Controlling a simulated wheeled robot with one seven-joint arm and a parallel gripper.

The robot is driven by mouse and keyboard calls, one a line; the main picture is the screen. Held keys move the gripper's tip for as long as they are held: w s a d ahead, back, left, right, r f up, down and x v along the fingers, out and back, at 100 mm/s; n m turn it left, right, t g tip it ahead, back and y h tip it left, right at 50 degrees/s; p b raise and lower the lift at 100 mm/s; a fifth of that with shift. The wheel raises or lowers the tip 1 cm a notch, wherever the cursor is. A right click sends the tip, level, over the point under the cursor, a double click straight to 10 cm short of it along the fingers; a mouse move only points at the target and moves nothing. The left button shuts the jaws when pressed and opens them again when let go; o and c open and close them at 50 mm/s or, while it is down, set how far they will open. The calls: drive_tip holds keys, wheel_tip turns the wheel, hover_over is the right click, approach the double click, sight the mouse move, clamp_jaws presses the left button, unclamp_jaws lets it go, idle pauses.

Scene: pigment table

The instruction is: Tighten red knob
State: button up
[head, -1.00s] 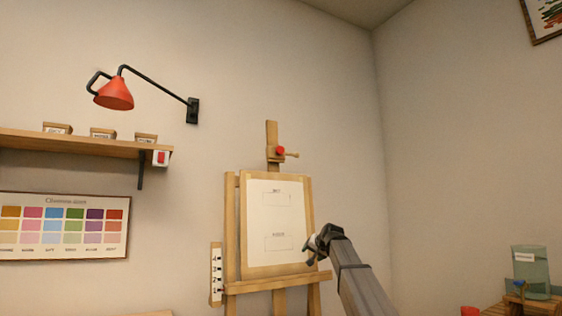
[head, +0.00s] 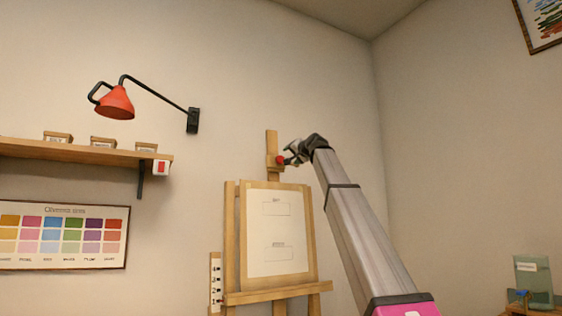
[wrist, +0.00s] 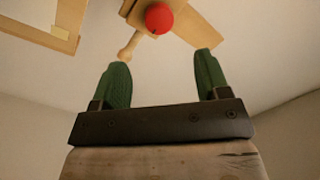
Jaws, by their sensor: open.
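The red knob (head: 280,160) sits on the clamp of the wooden easel (head: 232,235), near the top of its mast. In the wrist view the round red knob (wrist: 159,18) shows on a wooden block, beyond the fingertips and roughly centred between them. A wooden peg (wrist: 128,46) sticks out from the block beside it. My gripper (wrist: 160,62) is open and empty, its two green fingers spread apart. In the head view my gripper (head: 289,158) is just right of the knob, partly hidden by my wrist; contact cannot be told there.
A white sheet (head: 277,235) rests on the easel below the clamp. A red lamp (head: 115,101) on a wall arm and a shelf (head: 80,150) with small boxes are at the left. The wall around the mast is clear.

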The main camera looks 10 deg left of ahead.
sight(281, 159)
drive_tip(key=x, duration=1)
drive_tip(key=shift+w+a, duration=0.15)
drive_tip(key=shift+w, duration=0.1)
drive_tip(key=c, duration=0.9)
